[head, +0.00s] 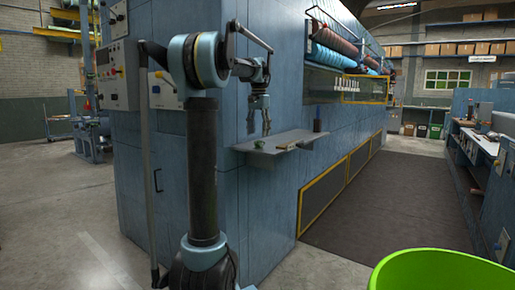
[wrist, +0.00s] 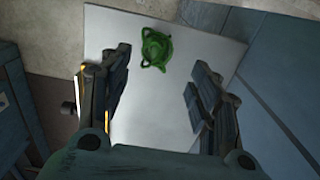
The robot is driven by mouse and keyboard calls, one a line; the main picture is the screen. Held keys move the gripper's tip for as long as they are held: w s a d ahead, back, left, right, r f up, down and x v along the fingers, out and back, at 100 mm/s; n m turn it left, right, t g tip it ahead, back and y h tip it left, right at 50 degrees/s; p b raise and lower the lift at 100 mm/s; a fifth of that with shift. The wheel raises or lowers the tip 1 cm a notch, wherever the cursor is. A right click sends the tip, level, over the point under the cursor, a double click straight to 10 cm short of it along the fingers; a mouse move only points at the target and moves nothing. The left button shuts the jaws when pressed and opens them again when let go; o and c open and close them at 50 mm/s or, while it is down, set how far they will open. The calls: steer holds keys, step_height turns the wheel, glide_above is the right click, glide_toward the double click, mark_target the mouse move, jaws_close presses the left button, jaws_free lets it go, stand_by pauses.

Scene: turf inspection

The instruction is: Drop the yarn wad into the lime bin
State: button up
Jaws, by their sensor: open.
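The yarn wad (wrist: 155,48) is a small green tangle with loops, lying on a pale grey shelf (wrist: 205,40). In the head view the wad (head: 259,145) is a small dark green spot on the shelf (head: 262,153) fixed to the blue machine. My gripper (head: 259,130) is open and empty, pointing down above the shelf. In the wrist view the wad lies beyond the fingertips of my gripper (wrist: 160,78), between their lines and apart from both. The lime bin (head: 440,270) shows its rim and inner wall at the bottom right of the head view; its lower part is cut off.
The blue machine wall (head: 275,210) is close behind and below the shelf. A dark mat (head: 370,205) leaves clear floor between the machine and the right-hand workbench (head: 480,145).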

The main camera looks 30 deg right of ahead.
mark_target(259, 141)
steer(key=shift+s+a+f, duration=0.1)
steer(key=shift+s+f, duration=0.05)
steer(key=shift+f, duration=0.8)
steer(key=shift+s+a+f, duration=0.1)
steer(key=shift+s+f, duration=0.05)
steer(key=shift+f, duration=0.8)
steer(key=shift+s+f, duration=0.15)
steer(key=shift+f, duration=0.8)
steer(key=c, duration=0.9)
steer(key=shift+o, duration=0.2)
steer(key=shift+r, duration=0.1)
step_height(259, 141, up, 10)
steer(key=shift+f, duration=0.1)
